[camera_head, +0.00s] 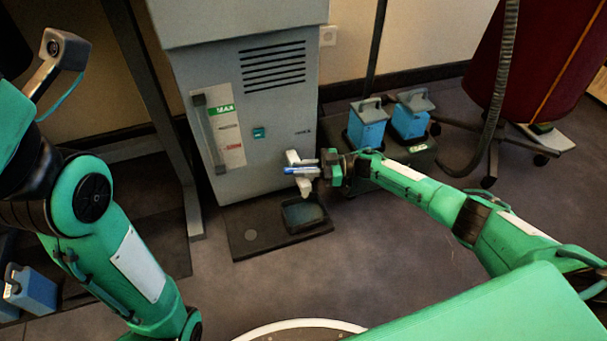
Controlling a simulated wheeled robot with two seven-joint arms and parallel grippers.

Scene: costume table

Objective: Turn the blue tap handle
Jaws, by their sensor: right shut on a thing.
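The blue tap handle (300,170) sits on a pale tap (305,188) on the lower front of a grey machine (245,110). My right gripper (318,170) reaches in from the right and is shut on the blue handle. The handle lies roughly level in the picture; its right end is partly hidden by the gripper.
A dark tray (304,216) lies below the tap on a dark base plate (250,250). Blue containers (368,125) stand right of the machine. Another blue container (32,292) is at the lower left. A grey post (160,120) stands left of the machine. Open floor lies in front.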

